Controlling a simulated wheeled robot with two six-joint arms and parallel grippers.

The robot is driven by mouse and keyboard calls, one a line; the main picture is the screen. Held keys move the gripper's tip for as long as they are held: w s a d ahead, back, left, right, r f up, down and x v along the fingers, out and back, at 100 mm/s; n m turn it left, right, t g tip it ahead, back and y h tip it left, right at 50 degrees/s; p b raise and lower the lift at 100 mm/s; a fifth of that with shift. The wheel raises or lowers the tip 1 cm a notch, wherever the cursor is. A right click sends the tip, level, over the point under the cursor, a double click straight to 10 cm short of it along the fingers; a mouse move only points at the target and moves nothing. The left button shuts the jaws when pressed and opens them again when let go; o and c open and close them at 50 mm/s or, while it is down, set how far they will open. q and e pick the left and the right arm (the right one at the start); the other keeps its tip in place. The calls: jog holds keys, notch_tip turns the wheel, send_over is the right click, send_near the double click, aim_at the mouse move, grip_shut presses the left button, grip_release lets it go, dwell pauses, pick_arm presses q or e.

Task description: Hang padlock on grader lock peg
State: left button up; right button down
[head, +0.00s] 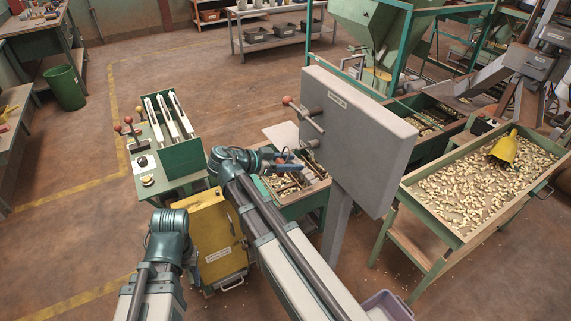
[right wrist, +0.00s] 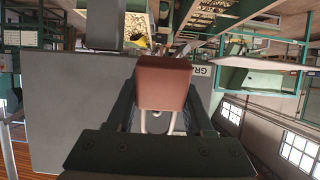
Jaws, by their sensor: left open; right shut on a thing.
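The grader's grey lock panel (head: 360,130) stands on a post, with a red-knobbed lever (head: 303,115) and a short dark peg (head: 313,144) on its left side. My right gripper (head: 288,163) is just left of the panel, below the lever. In the right wrist view it is shut on a red-brown padlock (right wrist: 163,84), with its pale shackle (right wrist: 158,122) showing. The grey panel (right wrist: 60,120) fills much of the view behind the padlock. The peg cannot be made out there. My left gripper (head: 166,232) is low at the left, away from the panel, open and empty.
A green control stand (head: 180,157) with levers and a yellow cabinet (head: 215,240) are left of my right arm. A bin of nuts (head: 300,190) lies below the right gripper. A nut tray table (head: 415,192) with a yellow scoop (head: 504,149) stands right of the panel.

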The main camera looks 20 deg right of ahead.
jog(key=shift+w+d+f, duration=0.1)
jog(key=shift+d, duration=1)
jog(key=shift+w+d+f, duration=0.1)
jog(key=shift+d, duration=1)
jog(key=shift+d+f+b, duration=0.45)
jog(key=shift+d+b, duration=0.1)
jog(key=shift+b, duration=0.05)
jog(key=shift+c, duration=1)
grip_release()
